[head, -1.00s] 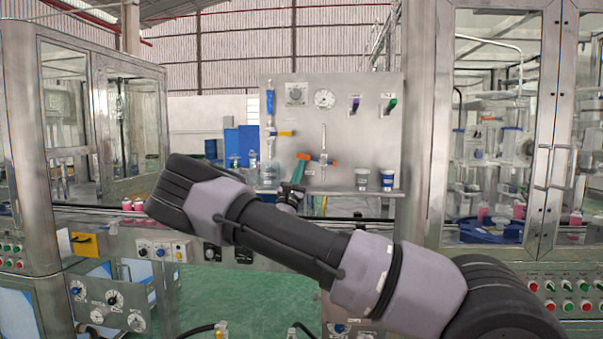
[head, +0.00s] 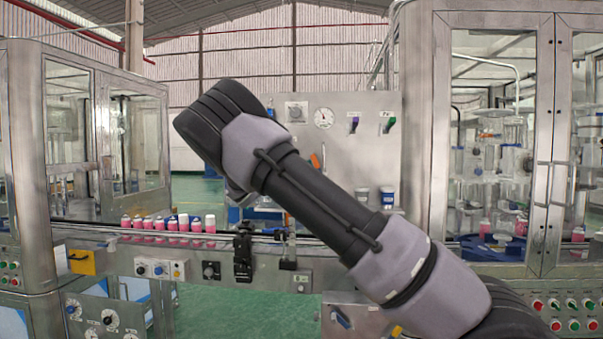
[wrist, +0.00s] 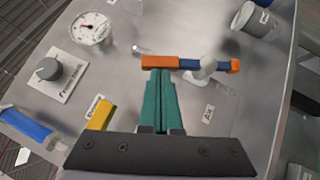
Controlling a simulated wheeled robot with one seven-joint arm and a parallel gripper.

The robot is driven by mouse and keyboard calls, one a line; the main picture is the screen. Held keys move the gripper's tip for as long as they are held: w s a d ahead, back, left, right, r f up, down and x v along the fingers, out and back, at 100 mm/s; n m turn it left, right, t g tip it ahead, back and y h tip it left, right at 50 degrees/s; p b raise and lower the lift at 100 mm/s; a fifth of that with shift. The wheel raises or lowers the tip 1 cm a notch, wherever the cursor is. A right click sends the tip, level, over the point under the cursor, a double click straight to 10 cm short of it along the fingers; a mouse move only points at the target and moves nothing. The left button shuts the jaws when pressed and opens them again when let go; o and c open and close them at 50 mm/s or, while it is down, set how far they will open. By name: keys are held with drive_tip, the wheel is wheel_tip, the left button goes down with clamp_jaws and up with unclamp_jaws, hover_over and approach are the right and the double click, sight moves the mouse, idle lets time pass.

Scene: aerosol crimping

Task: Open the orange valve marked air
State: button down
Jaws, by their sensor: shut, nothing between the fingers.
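The orange valve handle (wrist: 160,62), with a blue middle section and an orange far end, lies across the upper middle of the wrist view. A label reading Air (wrist: 208,113) is on the panel below it. In the head view the orange handle (head: 315,161) shows as a small, steeply tilted piece beside my arm; the rest is hidden. My gripper (wrist: 160,73) has its green fingers together and empty, with their tips right by the orange handle's lower edge; I cannot tell whether they touch. My arm hides the gripper in the head view.
The steel panel (head: 365,125) also bears a gauge (wrist: 90,28), a knob (wrist: 66,75), a yellow handle (wrist: 100,113), a blue part (wrist: 25,124) and a grey cup (wrist: 253,18). Purple (head: 354,123) and green (head: 388,125) handles are at its upper right. Pink cans (head: 170,224) line the conveyor.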

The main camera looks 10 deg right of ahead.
drive_tip(key=shift+s+d+r+m+g+y, duration=0.2)
drive_tip(key=shift+d+r+m+g+y, duration=0.35)
drive_tip(key=shift+m, duration=0.35)
drive_tip(key=shift+s+d+r+m+g+y, duration=0.15)
drive_tip(key=shift+d+r+m+g+y, duration=0.2)
drive_tip(key=shift+d+m+g+y, duration=0.4)
drive_tip(key=shift+a+t, duration=0.2)
drive_tip(key=shift+t, duration=0.1)
drive_tip(key=shift+a, duration=0.1)
